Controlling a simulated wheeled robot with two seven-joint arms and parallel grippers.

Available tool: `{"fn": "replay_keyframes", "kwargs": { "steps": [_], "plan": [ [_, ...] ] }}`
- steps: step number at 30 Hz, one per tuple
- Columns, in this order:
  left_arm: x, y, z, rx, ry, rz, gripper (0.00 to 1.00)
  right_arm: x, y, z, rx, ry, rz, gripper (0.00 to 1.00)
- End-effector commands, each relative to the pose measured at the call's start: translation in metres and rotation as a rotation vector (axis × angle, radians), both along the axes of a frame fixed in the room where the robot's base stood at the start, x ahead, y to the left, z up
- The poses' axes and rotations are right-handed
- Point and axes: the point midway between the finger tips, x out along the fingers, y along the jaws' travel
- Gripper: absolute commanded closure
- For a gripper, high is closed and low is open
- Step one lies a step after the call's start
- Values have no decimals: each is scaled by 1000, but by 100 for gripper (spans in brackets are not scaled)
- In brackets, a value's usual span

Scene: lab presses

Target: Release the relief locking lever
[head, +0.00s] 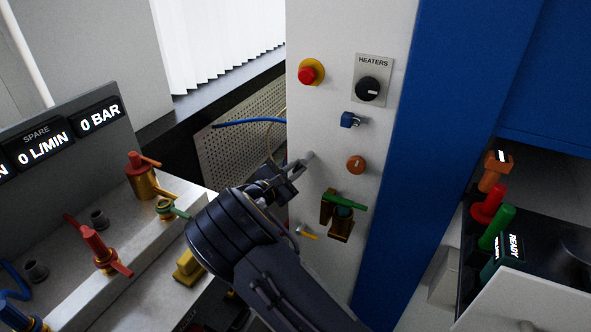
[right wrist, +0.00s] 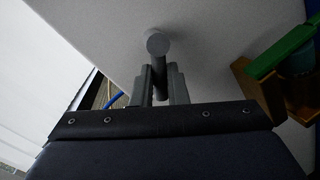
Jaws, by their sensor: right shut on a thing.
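A grey lever with a round end (head: 308,157) is on the white panel's left part, with no label that I can read. My right gripper (head: 292,174) is at this lever, its fingers shut on it. In the right wrist view the lever's round end (right wrist: 157,43) stands out beyond the fingertips, and its bar runs between the two fingers (right wrist: 160,84). The lever's mount is not clear behind the gripper. My left gripper is not in view.
The white panel also bears a red button (head: 306,75), a heaters knob (head: 369,89), a blue fitting (head: 350,119), an orange knob (head: 356,164) and a green-handled valve (head: 344,201) close to the right of my gripper. A valve bench (head: 165,235) stands at left.

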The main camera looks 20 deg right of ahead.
Motion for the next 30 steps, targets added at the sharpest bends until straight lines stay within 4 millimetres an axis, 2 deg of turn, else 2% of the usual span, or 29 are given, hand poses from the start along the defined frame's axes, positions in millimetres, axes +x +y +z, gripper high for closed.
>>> {"fn": "replay_keyframes", "kwargs": {
  "steps": [5,9,12,23,24,28,30],
  "plan": [
    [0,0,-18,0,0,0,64,3,2,-2,86,-101,1,100],
    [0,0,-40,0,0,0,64,6,5,3,222,-260,1,100],
    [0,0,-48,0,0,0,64,7,6,8,284,-333,1,100],
    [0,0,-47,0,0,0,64,8,7,13,315,-367,0,100],
    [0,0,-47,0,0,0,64,8,7,13,314,-366,0,82],
    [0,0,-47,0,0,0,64,8,7,13,312,-366,0,65],
    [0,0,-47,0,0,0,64,8,7,13,312,-365,0,65]
  ]
}}
